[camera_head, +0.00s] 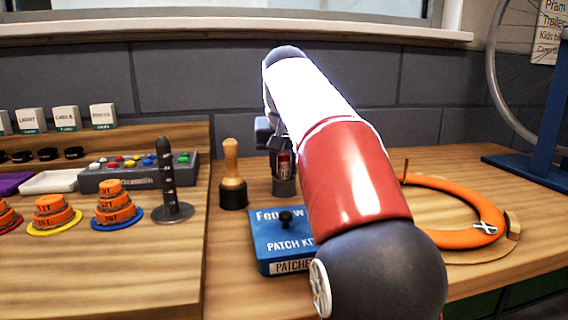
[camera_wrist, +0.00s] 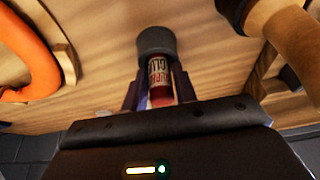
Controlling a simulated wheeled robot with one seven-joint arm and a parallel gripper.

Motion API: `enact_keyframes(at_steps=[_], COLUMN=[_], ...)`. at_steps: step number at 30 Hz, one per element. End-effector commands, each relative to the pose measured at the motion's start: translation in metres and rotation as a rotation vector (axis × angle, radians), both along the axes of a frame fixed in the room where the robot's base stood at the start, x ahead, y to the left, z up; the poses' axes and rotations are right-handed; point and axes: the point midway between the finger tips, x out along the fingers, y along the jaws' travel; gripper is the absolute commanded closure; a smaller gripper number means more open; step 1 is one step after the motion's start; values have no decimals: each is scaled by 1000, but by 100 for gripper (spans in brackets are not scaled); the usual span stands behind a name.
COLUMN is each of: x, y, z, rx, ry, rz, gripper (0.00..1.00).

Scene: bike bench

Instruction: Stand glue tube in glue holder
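The glue tube (camera_wrist: 158,75), pale with dark print and a red end, stands upright with one end in the dark round glue holder (camera_wrist: 156,40). The tube (camera_head: 284,165) and the holder (camera_head: 284,187) also show in the head view, on the bench behind the blue box. My gripper (camera_wrist: 158,92) has a finger close on each side of the tube, and it looks shut on it. In the head view my gripper (camera_head: 272,138) is partly hidden by my arm. The tube's lower end is hidden inside the holder.
A wooden-handled tool (camera_head: 232,172) stands just left of the holder. The blue patch kit box (camera_head: 268,228) lies in front. An orange tyre ring (camera_head: 465,238) lies at the right. Stacked orange rings (camera_head: 115,205) and a dark post (camera_head: 168,185) stand at the left.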

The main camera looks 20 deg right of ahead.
Motion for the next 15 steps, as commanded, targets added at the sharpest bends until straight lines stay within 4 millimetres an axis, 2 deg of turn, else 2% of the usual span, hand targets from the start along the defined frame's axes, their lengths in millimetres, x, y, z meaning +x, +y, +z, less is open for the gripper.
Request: enact_keyframes(at_steps=[1,3,4,15], x=[0,0,0,1], y=[0,0,0,0], z=[0,0,0,-3], rx=[0,0,0,0], ry=[0,0,0,-1], rz=[0,0,0,0], gripper=[65,56,55,55])
